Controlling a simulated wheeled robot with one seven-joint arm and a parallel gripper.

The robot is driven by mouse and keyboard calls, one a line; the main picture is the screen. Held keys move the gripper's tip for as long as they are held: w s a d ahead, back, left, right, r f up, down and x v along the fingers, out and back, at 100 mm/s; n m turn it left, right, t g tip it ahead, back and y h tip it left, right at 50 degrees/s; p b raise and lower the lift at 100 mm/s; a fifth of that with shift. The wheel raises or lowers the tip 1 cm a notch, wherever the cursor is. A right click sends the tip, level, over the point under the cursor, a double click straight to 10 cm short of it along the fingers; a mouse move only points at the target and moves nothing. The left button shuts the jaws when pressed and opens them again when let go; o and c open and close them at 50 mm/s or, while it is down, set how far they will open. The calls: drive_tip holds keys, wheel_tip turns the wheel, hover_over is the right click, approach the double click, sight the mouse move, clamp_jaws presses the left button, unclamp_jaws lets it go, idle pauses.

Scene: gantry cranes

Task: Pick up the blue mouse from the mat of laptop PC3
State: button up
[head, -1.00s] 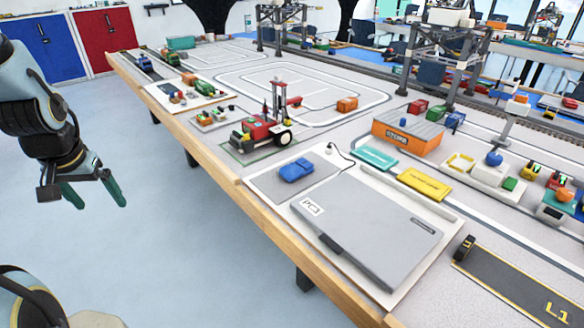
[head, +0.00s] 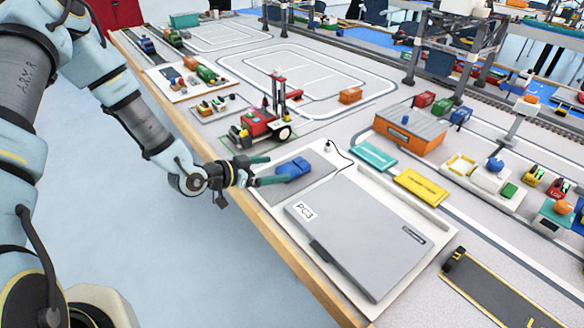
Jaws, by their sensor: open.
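The blue mouse (head: 293,168), shaped like a small blue vehicle, sits on the grey mat (head: 310,184) beside the closed grey laptop PC3 (head: 360,238). The laptop and mat rest on a white board (head: 379,313) near the table's front edge. My gripper (head: 270,170) is open, with green fingers pointing right towards the mouse. One finger appears close to the mouse's left side; I cannot tell whether they touch. The fingers look empty.
A red tractor model (head: 262,122) stands just behind the mat. A dark cable runs behind the mouse. The wooden table edge (head: 262,222) lies below my wrist.

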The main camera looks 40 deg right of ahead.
sight(293, 166)
drive_tip(key=shift+p+x, duration=1.75)
drive_tip(key=shift+x, duration=2.15)
drive_tip(key=shift+c, duration=0.4)
drive_tip(key=c, duration=1.3)
drive_tip(key=shift+o, duration=0.2)
drive_tip(key=shift+r, duration=0.1)
